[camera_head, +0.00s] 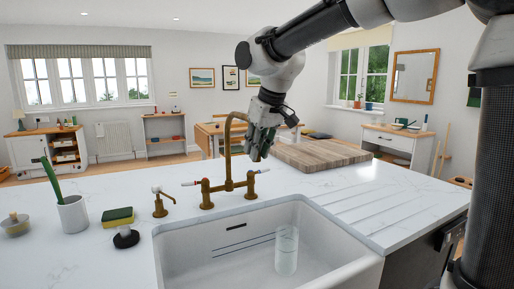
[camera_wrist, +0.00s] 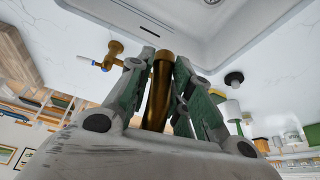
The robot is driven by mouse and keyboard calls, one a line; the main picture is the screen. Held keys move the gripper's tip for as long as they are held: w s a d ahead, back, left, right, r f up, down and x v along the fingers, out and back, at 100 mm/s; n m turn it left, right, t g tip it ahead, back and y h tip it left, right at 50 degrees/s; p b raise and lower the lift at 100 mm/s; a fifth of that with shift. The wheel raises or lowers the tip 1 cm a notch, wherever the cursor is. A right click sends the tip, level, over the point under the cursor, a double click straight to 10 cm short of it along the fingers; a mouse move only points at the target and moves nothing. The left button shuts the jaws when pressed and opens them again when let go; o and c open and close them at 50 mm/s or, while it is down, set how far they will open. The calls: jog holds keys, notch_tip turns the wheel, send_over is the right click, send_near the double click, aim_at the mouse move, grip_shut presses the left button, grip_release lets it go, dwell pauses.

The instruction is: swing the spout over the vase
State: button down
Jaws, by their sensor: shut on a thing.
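The brass tap's spout (camera_head: 229,125) rises from the tap body behind the sink and arches to the right, where my gripper (camera_head: 258,145) hides its end. In the wrist view the spout (camera_wrist: 160,92) runs between the two green-padded fingers of my gripper (camera_wrist: 158,70), which is shut on it. The vase (camera_head: 286,250) is clear ribbed glass and stands upright in the sink, in front of and to the right of the tap. The spout's held end appears behind the vase, not over it. The vase cannot be made out in the wrist view.
The white sink (camera_head: 185,258) opens in front of the tap. A wooden board (camera_head: 320,155) lies right of my gripper.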

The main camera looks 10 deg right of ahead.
jog(key=shift+w+d, duration=0.15)
jog(key=shift+d, duration=0.3)
jog(key=w+d+n+g+y, duration=0.1)
jog(key=w+d+n, duration=0.5)
jog(key=d, duration=0.5)
jog(key=shift+w+y, duration=0.4)
jog(key=shift+w, duration=1)
jog(key=shift+d, duration=0.1)
jog(key=c, duration=1.3)
grip_release()
jog(key=shift+r, duration=0.1)
jog(key=v, duration=1.2)
jog(key=shift+w, duration=0.2)
